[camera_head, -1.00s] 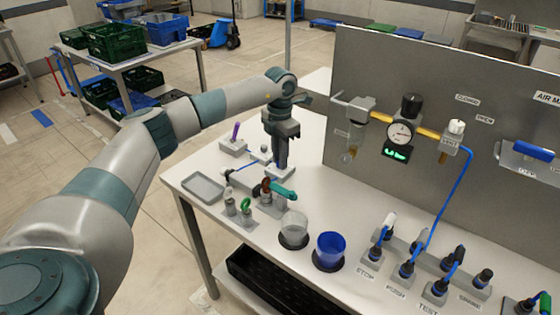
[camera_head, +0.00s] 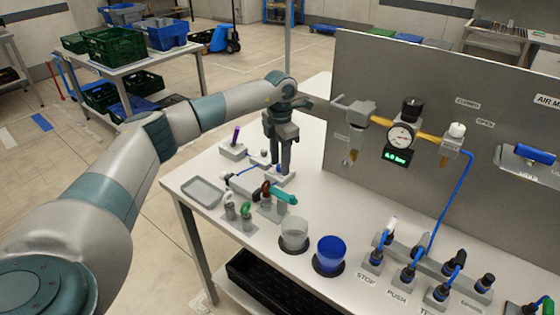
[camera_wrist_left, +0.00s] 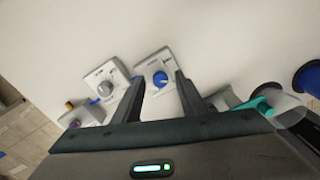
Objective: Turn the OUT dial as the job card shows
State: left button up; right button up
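A dial with a blue knob (camera_wrist_left: 160,80) sits on a pale square plate in the left wrist view. Its plate (camera_head: 283,177) shows under my left gripper in the head view, where the fingers mostly hide the knob. A second dial with a grey knob (camera_wrist_left: 106,89) sits beside it. The plate lettering is too small to read, so I cannot tell which is OUT. My left gripper (camera_head: 279,170) points down with its fingers apart. In the wrist view its fingertips (camera_wrist_left: 158,80) lie on either side of the blue knob; contact cannot be told. No readable job card shows. My right gripper is out of view.
A block with a purple lever (camera_head: 234,149) and a grey tray (camera_head: 203,191) stand left of the gripper. Valves with a teal handle (camera_head: 284,196), a clear cup (camera_head: 294,234) and a blue cup (camera_head: 331,252) stand nearer. A grey panel (camera_head: 350,80) rises behind at right.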

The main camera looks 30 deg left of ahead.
pick_arm(q)
jog(key=shift+r, duration=0.15)
